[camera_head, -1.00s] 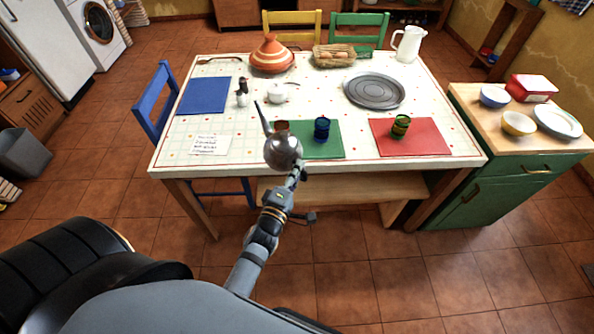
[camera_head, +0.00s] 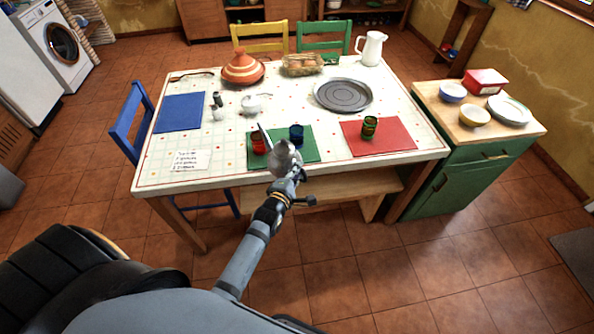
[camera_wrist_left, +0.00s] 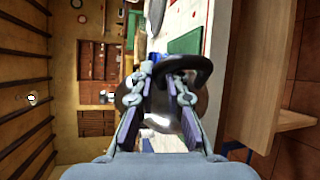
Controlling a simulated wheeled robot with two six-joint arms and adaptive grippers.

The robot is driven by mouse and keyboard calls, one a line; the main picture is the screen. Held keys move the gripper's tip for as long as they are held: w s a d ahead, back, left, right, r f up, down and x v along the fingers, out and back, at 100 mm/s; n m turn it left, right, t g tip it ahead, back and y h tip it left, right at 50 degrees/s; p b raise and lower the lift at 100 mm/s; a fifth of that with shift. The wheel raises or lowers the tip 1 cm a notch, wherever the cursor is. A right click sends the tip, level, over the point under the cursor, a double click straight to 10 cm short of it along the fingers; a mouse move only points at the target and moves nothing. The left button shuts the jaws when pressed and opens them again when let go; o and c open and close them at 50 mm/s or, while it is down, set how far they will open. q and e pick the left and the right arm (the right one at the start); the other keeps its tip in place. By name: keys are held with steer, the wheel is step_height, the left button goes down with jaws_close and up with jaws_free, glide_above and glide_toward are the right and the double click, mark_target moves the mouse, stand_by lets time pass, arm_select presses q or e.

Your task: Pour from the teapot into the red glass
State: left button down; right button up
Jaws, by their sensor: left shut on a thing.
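The silver teapot (camera_head: 286,157) is in my left gripper (camera_head: 296,176), at the front edge of the table. Its spout points up and left in the head view, with the tip beside the red glass (camera_head: 259,143). I cannot tell whether the tip is above the rim, and I see no liquid stream. The red glass stands upright on the green mat (camera_head: 308,151). In the left wrist view, my fingers (camera_wrist_left: 162,78) close around the dark handle (camera_wrist_left: 196,67), with the shiny teapot body (camera_wrist_left: 163,120) behind them. My right gripper is not in view.
A blue glass (camera_head: 296,134) stands on the green mat, just right of the spout. A green glass (camera_head: 369,127) stands on the red mat (camera_head: 395,137). A white sugar-bowl-like pot (camera_head: 252,104), a tagine (camera_head: 242,69) and a round tray (camera_head: 343,95) are farther back.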

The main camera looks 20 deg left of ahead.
arm_select(q)
steer(key=shift+r+n+g+h+p, duration=0.4)
steer(key=shift+r+p, duration=0.45)
steer(key=shift+p, duration=0.7)
steer(key=shift+r+n+g+h+p, duration=0.15)
steer(key=shift+r+n+p, duration=0.5)
steer(key=shift+p, duration=0.9)
steer(key=shift+r, duration=0.15)
steer(key=shift+r+p, duration=0.1)
steer(key=shift+p, duration=0.35)
steer(key=shift+r+p, duration=0.15)
steer(key=shift+p, duration=0.3)
steer(key=shift+w, duration=0.1)
